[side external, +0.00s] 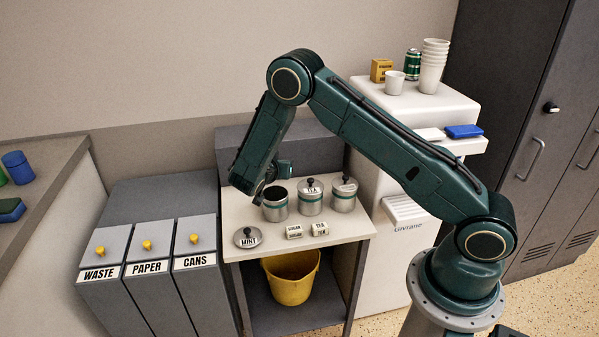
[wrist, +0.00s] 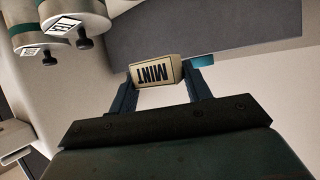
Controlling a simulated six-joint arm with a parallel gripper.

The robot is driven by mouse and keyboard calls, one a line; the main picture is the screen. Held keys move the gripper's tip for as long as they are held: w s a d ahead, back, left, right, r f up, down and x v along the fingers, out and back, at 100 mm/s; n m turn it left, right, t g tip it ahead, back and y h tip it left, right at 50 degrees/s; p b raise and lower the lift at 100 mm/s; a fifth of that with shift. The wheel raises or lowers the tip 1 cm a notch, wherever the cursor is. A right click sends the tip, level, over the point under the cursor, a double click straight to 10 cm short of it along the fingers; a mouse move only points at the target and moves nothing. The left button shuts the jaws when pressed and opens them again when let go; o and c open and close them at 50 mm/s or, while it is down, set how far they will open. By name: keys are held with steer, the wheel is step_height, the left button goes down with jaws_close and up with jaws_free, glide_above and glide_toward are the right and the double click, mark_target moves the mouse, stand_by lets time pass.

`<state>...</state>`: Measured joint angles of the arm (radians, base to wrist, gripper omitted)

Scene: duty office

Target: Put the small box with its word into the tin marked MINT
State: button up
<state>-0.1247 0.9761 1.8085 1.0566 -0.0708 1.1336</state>
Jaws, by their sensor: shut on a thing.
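My gripper (wrist: 160,80) is shut on a small cream box (wrist: 155,76) with the word MINT, which reads upside down in the wrist view. In the side view the box cannot be made out, as my arm covers the place around my gripper. The open tin (side external: 275,208), grey with a teal band, stands at the left of the row on the counter, its dark mouth just below and beside the end of my arm. A round lid (side external: 248,237) marked MINT, with a black knob, lies flat in front of the tin.
A lidded tin (side external: 311,198) marked TEA and another lidded tin (side external: 344,195) stand right of the open one. Small boxes marked SUGAR (side external: 294,232) and TEA (side external: 319,229) lie in front. A yellow bucket (side external: 291,280) sits below the counter (side external: 350,229).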

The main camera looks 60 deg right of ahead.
steer(key=shift+f, duration=1.4)
steer(key=o, duration=1)
steer(key=shift+a, duration=0.1)
steer(key=v, duration=1.3)
steer(key=shift+s+a+r, duration=0.1)
steer(key=shift+s+a, duration=0.05)
steer(key=shift+a, duration=0.1)
